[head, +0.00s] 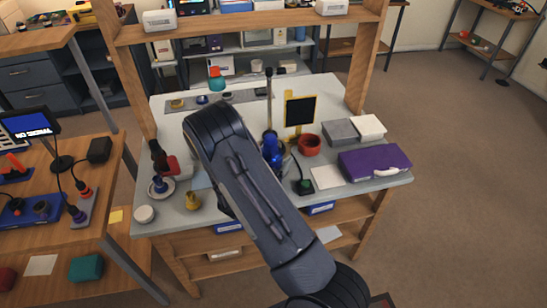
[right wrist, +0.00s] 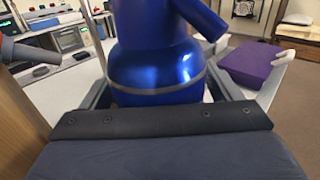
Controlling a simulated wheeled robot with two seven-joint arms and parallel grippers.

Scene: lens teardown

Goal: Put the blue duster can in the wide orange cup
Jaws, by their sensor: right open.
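The blue duster can (head: 272,150) stands on the grey workbench behind my right arm, which hides part of it. It fills the middle of the right wrist view (right wrist: 158,70), with its top cut off. My right gripper (right wrist: 165,95) is open, with one finger on each side of the can; I cannot tell if they touch it. In the head view the arm mostly hides this gripper. The wide orange cup (head: 309,145), reddish and open at the top, stands just right of the can. My left gripper is not in view.
A yellow-framed dark panel (head: 300,111) stands behind the cup. A purple case (head: 374,162), a grey box (head: 341,132) and a white box (head: 368,127) lie to the right. A white sheet (head: 326,178) lies in front of the cup. Small parts crowd the bench's left side.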

